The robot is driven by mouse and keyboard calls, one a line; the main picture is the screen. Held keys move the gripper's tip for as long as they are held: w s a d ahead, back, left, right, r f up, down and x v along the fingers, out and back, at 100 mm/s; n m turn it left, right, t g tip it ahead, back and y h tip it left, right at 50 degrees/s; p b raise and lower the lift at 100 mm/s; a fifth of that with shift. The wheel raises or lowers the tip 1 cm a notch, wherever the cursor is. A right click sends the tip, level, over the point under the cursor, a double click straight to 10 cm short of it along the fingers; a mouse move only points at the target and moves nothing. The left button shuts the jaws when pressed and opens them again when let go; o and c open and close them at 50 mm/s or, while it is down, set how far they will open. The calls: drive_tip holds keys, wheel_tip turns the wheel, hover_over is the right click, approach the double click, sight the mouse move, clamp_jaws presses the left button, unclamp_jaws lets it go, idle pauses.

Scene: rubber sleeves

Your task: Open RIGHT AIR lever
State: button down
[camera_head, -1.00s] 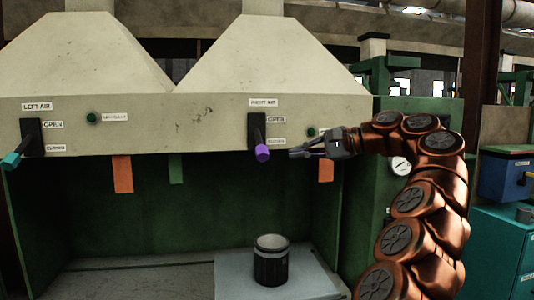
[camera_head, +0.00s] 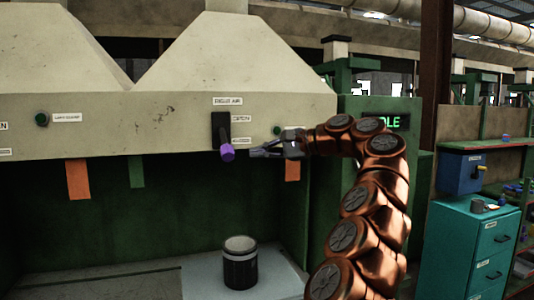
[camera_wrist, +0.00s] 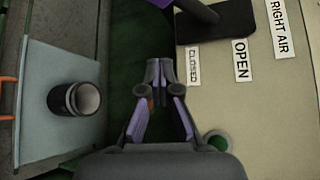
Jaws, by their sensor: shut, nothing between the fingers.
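The RIGHT AIR lever has a purple handle (camera_head: 227,154) on a black plate (camera_head: 220,128) on the hood's beige front. The handle hangs low, by the lower CLOSED label. In the wrist view the lever's dark arm (camera_wrist: 200,10) and part of the purple handle show at the top edge, nearer the CLOSED label (camera_wrist: 194,66) than the OPEN label (camera_wrist: 241,60). My gripper (camera_head: 254,152) is just right of the handle at about its height, pointing left. It looks apart from the handle. In the wrist view my gripper (camera_wrist: 160,72) is shut and empty.
A dark canister (camera_head: 240,265) stands on a grey plate (camera_head: 200,285) below the hood. A green button (camera_head: 277,131) sits right of the lever, close to my wrist. Orange cloth (camera_head: 292,170) hangs below my gripper. Teal drawers (camera_head: 465,250) stand at the right.

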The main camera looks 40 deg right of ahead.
sight(225, 143)
drive_tip(key=shift+w+a, duration=0.4)
drive_tip(key=shift+a, duration=0.5)
drive_tip(key=shift+w+a, duration=0.35)
drive_tip(key=shift+a, duration=0.55)
drive_tip(key=shift+w+a, duration=0.4)
drive_tip(key=shift+a, duration=0.5)
drive_tip(key=shift+r+p, duration=0.15)
drive_tip(key=shift+p, duration=0.3)
